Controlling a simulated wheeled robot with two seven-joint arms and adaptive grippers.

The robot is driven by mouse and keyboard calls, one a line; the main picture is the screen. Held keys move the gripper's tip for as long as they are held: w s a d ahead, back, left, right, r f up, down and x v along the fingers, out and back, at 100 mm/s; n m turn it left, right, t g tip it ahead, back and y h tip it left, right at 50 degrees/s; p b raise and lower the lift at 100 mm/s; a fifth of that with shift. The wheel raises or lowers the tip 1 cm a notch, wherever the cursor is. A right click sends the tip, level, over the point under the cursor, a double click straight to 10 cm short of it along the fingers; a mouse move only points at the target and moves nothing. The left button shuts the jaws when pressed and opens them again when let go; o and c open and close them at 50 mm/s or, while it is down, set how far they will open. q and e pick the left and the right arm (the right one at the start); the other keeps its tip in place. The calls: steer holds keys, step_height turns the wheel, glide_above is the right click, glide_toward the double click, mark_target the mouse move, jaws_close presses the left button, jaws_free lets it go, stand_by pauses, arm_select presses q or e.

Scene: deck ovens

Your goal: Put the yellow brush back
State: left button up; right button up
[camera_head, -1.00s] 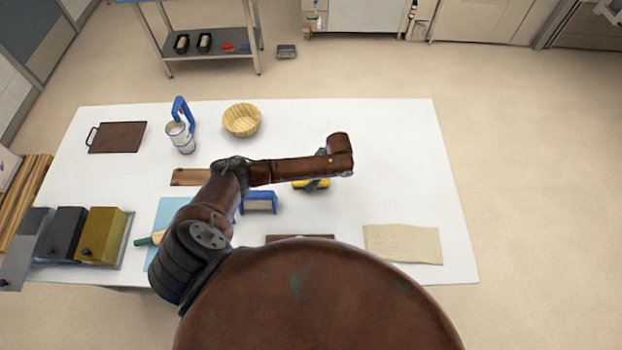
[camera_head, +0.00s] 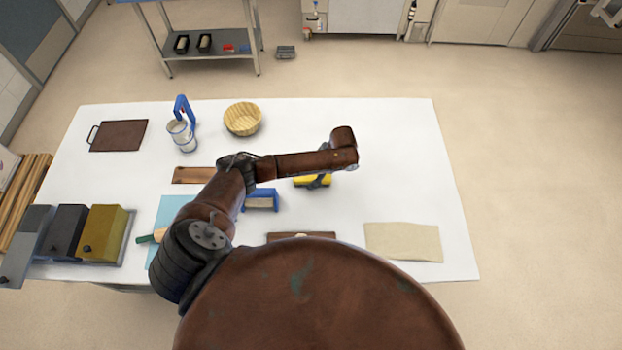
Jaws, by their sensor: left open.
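The yellow brush (camera_head: 299,182) lies on the white table (camera_head: 390,150), near the middle, partly hidden. My left arm reaches across from the left, and its dark left gripper (camera_head: 318,183) points down at the brush. The gripper is open. It overlaps the brush in the picture; I cannot tell whether the fingers are around it or just above it. My right gripper is out of view.
A blue stand (camera_head: 262,207) is just left of the brush. A wooden bowl (camera_head: 243,119), a blue-handled container (camera_head: 182,135) and a brown board (camera_head: 118,135) are behind. A beige cloth (camera_head: 403,242) lies front right. The table's right side is mostly clear.

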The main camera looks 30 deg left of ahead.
mark_target(312, 177)
arm_select(q)
steer(key=v, duration=0.3)
steer(key=shift+w+d+r, duration=0.15)
steer(key=shift+r, duration=0.2)
steer(key=v, duration=0.6)
steer(key=shift+b, duration=0.35)
steer(key=shift+w+d+r, duration=0.1)
steer(key=shift+d+r, duration=0.05)
steer(key=shift+r, duration=0.2)
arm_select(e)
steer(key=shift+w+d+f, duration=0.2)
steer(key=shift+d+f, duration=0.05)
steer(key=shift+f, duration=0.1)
